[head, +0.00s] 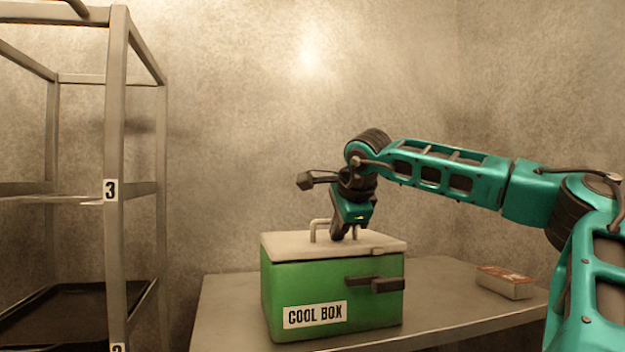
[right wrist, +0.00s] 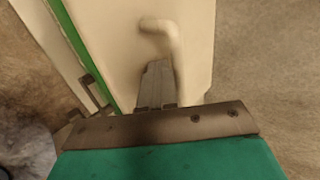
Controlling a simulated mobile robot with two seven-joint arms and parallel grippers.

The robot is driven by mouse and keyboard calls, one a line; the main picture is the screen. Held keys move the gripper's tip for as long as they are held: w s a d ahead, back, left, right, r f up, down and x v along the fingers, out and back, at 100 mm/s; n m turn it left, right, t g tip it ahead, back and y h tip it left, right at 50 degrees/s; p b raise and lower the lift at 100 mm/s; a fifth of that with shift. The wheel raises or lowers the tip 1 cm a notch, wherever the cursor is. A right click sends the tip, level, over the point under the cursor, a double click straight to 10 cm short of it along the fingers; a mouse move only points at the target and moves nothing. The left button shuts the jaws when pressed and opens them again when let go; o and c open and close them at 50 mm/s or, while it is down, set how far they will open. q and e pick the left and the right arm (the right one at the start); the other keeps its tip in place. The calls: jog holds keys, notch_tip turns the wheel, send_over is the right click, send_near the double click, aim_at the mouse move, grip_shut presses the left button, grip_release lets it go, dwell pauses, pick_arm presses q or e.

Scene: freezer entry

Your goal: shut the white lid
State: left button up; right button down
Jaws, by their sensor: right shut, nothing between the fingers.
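The white lid (head: 285,245) lies flat on top of the green cool box (head: 290,285), and I see no gap along its front edge. A pale bar handle (head: 318,222) stands up from the lid. My right gripper (head: 345,235) points down at the lid's top beside the handle, shut and empty. In the right wrist view, its fingers (right wrist: 155,88) are close to the white lid (right wrist: 115,40) and the handle (right wrist: 175,50); whether they touch cannot be told. My left gripper is in neither view.
The box stands on a grey table (head: 230,310). A dark latch or handle (head: 375,284) juts from its front. A small package (head: 505,282) lies at the table's right. A metal shelf rack (head: 116,150) stands on the left. A bare wall is behind.

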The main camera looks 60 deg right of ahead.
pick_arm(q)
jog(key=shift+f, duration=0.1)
pick_arm(e)
jog(key=shift+a+f, duration=0.1)
jog(key=shift+f, duration=0.35)
